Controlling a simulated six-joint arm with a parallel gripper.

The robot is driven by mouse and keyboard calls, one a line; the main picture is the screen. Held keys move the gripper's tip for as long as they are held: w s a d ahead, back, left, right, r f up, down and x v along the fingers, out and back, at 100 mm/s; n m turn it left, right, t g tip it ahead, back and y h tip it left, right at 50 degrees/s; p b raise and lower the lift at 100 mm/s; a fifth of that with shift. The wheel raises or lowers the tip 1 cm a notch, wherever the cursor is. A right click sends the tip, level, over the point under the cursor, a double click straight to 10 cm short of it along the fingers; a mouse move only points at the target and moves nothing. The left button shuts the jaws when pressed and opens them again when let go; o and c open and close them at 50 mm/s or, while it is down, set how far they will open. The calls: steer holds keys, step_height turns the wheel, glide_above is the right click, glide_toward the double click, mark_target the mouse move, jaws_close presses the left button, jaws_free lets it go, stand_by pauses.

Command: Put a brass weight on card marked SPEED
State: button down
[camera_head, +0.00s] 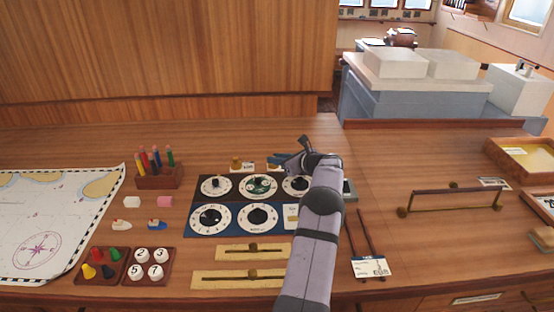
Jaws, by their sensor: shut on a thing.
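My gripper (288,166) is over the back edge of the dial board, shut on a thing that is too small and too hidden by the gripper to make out. A small brass piece (236,162), perhaps a brass weight, stands behind the board, left of my gripper. A small white card (248,167) with dark print lies beside it. Another pale card (291,212) lies at the board's right part, partly behind my arm. The print on these cards is too small to read, so I cannot tell which says SPEED.
The dark board (230,187) carries several round dials. Brass slide scales (240,280) lie in front. A chart (60,220), peg rack (158,177) and token trays (150,266) are left. A brass rail (455,192) and wooden tray (520,158) are right.

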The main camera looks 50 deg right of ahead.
steer(key=c, duration=1.6)
jaws_free()
steer(key=shift+s, duration=0.1)
steer(key=shift+b+v, duration=1.35)
steer(key=shift+v, duration=2.25)
